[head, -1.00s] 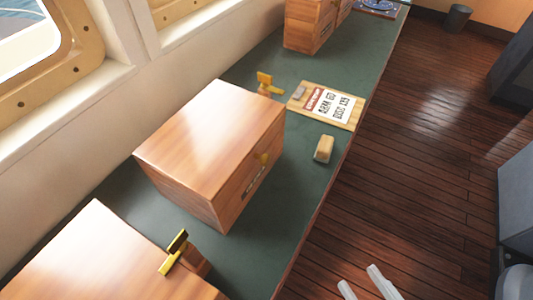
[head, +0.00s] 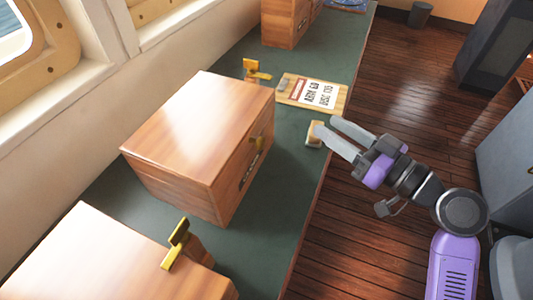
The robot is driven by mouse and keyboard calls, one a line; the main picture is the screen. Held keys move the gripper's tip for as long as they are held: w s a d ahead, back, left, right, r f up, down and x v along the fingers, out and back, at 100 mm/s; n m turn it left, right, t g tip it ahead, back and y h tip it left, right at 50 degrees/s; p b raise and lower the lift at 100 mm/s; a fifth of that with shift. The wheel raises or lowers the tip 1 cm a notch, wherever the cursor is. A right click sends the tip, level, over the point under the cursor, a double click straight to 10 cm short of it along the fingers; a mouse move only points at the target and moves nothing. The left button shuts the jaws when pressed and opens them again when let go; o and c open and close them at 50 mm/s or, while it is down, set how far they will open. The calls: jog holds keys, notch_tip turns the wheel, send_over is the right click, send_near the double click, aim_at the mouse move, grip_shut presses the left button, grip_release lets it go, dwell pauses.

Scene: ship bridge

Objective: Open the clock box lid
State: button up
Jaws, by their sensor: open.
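A wooden box (head: 195,130) with a closed lid stands in the middle of the green counter in the head view. A brass catch (head: 256,142) and a dark label plate (head: 250,171) are on its right-hand face. Whether this is the clock box I cannot tell, as no clock shows. My gripper (head: 325,130) is open and empty, to the right of the box and apart from it. Its fingers point left over the counter's right edge, partly covering a small tan block (head: 314,140).
A second wooden box (head: 100,262) with a brass lever (head: 177,244) beside it is at the lower left. Another wooden box (head: 284,22) stands at the back. Wooden floor is right of the counter.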

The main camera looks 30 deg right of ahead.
aim_at(264, 145)
jog(key=s+a+n+g+y, duration=0.3)
jog(key=s+a+n+y, duration=0.1)
jog(key=a+n+y, duration=0.35)
jog(key=shift+m+h, duration=0.25)
jog(key=shift+h, duration=0.2)
jog(key=shift+a+p+x, duration=0.25)
jog(key=shift+p+x, duration=0.65)
jog(key=shift+x, duration=3.3)
jog(key=shift+s, duration=0.2)
grip_shut()
